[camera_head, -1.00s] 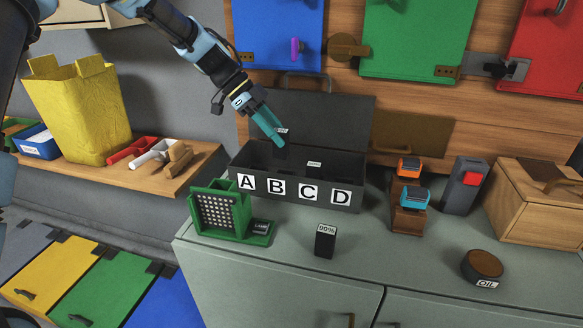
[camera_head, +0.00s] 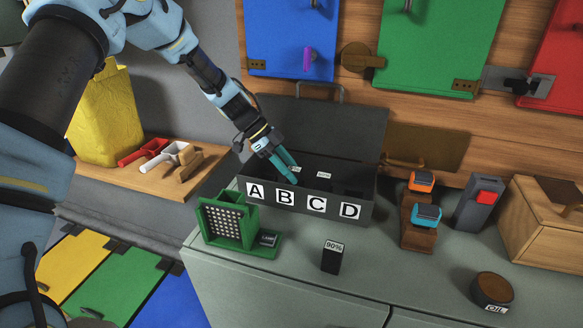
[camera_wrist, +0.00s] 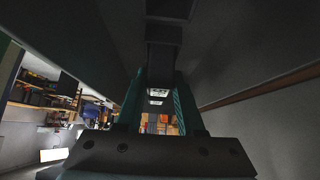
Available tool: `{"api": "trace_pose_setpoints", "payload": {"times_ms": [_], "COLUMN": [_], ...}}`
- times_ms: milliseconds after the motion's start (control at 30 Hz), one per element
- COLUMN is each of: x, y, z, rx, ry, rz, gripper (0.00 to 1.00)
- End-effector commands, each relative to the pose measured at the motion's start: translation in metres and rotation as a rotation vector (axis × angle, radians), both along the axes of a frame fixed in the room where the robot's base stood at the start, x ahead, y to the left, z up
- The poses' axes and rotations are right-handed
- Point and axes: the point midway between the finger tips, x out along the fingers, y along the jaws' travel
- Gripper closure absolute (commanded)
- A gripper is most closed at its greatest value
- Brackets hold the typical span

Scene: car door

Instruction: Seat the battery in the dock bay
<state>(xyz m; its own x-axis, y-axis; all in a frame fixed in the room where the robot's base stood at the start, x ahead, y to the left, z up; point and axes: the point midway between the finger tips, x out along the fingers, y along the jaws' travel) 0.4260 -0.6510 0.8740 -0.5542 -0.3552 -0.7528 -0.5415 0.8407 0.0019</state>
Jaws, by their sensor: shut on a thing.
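My gripper (camera_head: 290,180) reaches down into the open dark toolbox (camera_head: 347,208), behind the letters A and B on its front. Its teal fingers are shut on a dark battery; a small white label (camera_head: 296,169) shows by the fingertips, too small to read. The wrist view shows a dark block (camera_wrist: 162,55) between the fingers. A second label (camera_head: 323,174) shows inside the box, to the right. A black battery marked 90% (camera_head: 331,258) stands upright on the counter. The green dock (camera_head: 229,222) with a perforated panel stands in front of the box's left end.
Orange (camera_head: 422,182) and blue-topped (camera_head: 426,214) items sit on a brown stand right of the toolbox. A grey device with a red button (camera_head: 479,205), a wooden box (camera_head: 545,225) and an oil tin (camera_head: 492,290) stand further right. The front counter is mostly clear.

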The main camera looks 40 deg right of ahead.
Motion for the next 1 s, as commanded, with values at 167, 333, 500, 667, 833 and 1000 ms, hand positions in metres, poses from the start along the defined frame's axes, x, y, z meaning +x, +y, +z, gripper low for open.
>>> {"api": "trace_pose_setpoints", "payload": {"times_ms": [167, 333, 500, 667, 833, 1000], "x": [0.0003, 0.0004, 0.0003, 0.0002, 0.0002, 0.0035], "y": [-0.0003, -0.0002, 0.0000, -0.0001, -0.0001, 0.0011], "z": [-0.0003, -0.0040, -0.0026, -0.0025, -0.0024, 0.0027], "rx": [-0.001, -0.001, -0.001, -0.001, -0.001, -0.002], "ry": [-0.001, -0.001, -0.002, -0.002, -0.002, -0.002], "rz": [0.000, 0.000, 0.000, 0.000, 0.000, 0.001], "gripper": [1.00, 1.00, 0.46, 0.33, 0.33, 0.33]}}
